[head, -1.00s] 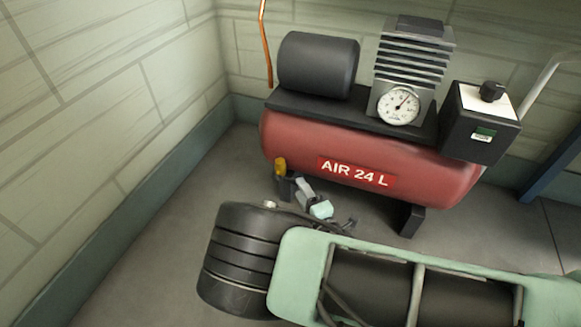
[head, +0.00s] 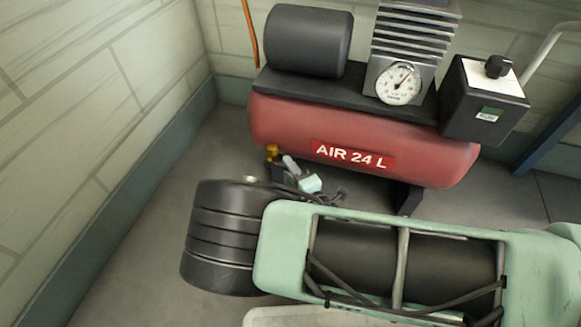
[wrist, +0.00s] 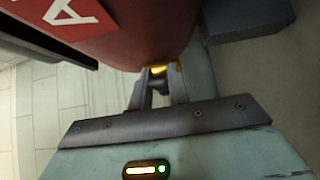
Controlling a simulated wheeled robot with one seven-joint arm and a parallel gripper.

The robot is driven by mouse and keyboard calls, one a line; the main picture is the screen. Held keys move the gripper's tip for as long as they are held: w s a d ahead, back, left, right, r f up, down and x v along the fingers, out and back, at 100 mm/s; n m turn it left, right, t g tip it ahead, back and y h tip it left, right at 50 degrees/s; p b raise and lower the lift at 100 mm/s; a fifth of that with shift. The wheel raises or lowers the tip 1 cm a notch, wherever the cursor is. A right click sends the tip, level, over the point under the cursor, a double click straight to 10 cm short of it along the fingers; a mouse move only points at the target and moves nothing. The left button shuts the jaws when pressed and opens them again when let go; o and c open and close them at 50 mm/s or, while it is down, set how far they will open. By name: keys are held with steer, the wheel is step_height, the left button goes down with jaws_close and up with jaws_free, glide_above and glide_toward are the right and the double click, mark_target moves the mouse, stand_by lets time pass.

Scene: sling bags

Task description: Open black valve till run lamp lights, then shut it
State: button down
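A yellow-topped valve (head: 272,151) with a dark body sits under the left end of the red tank. Its yellow part (wrist: 158,70) shows at my fingertips in the wrist view. My gripper (head: 300,174) is low beside it, its fingers apart with a gap between them; whether they touch the valve I cannot tell. A black knob (head: 498,66) stands on the white top of the dark control box (head: 482,100). A small dark green panel (head: 491,111) with a white label is on the box front; I cannot tell whether it is the run lamp or lit.
The red tank (head: 290,120) carries a black motor (head: 308,42), a finned pump and a dial gauge (head: 399,84) with its needle up and right. A tank foot (head: 408,198) stands right of my gripper. The left wall is close; floor between is clear.

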mark_target(277, 149)
steer(key=shift+r, duration=0.15)
steer(key=r+n+g+p, duration=0.1)
steer(key=p, duration=0.4)
steer(key=shift+r+g+h, duration=0.3)
steer(key=shift+r, duration=0.1)
steer(key=n+p, duration=0.1)
steer(key=p, duration=0.1)
steer(key=r+n+g+h+p, duration=0.1)
steer(key=p, duration=0.1)
steer(key=shift+a+r+p, duration=0.15)
steer(key=shift+a+p, duration=0.1)
steer(key=shift+p, duration=0.15)
steer(key=g+h+p, duration=0.1)
steer(key=a+r+n+h+p, duration=0.1)
steer(key=p, duration=0.1)
steer(key=shift+w+n+g, duration=0.2)
steer(key=shift+n+g, duration=0.1)
steer(key=shift+g, duration=0.1)
steer(key=shift+w+a+r+n+g+h+p, duration=0.2)
steer(key=shift+a+n+g+h+p, duration=0.25)
steer(key=shift+h+p, duration=0.5)
steer(key=shift+d+n, duration=0.1)
steer(key=shift+n, duration=0.15)
steer(key=c, duration=1.3)
jaws_free()
